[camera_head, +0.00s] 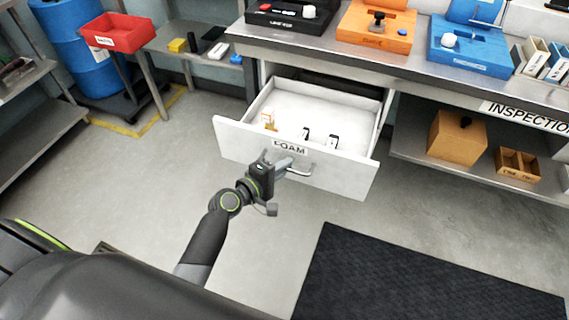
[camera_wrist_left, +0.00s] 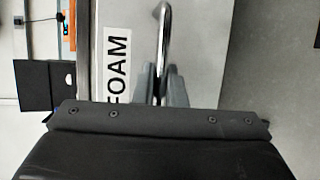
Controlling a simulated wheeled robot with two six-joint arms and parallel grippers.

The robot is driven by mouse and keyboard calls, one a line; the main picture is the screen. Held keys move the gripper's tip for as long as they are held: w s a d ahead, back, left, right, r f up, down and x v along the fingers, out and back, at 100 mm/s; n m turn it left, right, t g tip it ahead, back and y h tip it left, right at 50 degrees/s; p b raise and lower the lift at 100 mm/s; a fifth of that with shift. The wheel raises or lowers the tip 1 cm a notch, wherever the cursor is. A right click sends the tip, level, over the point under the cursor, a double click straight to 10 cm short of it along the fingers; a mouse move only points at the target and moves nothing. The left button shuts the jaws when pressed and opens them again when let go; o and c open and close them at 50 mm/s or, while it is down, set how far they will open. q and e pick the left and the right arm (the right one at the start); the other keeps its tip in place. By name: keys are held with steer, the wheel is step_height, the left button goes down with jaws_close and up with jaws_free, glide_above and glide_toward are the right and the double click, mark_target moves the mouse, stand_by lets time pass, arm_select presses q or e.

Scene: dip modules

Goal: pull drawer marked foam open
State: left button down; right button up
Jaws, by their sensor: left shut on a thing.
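The white drawer (camera_head: 235,139) marked FOAM stands pulled out from under the workbench, its inside in view. A label (camera_head: 290,148) reading FOAM is on its front, and it also shows turned on its side in the left wrist view (camera_wrist_left: 117,65). My left gripper (camera_head: 285,166) is at the drawer front, shut on the metal handle (camera_head: 305,171). In the left wrist view the fingers (camera_wrist_left: 162,82) close around the handle bar (camera_wrist_left: 163,35). Small items (camera_head: 332,141) lie on the white drawer floor. My right gripper is not in view.
The workbench (camera_head: 330,55) carries black, orange and blue stations. A dark mat (camera_head: 420,280) lies on the floor. A red bin (camera_head: 113,32) stands at the left. The floor before the drawer is clear.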

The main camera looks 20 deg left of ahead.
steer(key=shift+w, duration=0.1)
arm_select(q)
steer(key=c, duration=1.8)
jaws_free()
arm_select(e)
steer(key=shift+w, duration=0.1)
arm_select(q)
steer(key=shift+s, duration=0.15)
steer(key=b+v, duration=0.1)
steer(key=v, duration=1.6)
steer(key=shift+a, duration=0.1)
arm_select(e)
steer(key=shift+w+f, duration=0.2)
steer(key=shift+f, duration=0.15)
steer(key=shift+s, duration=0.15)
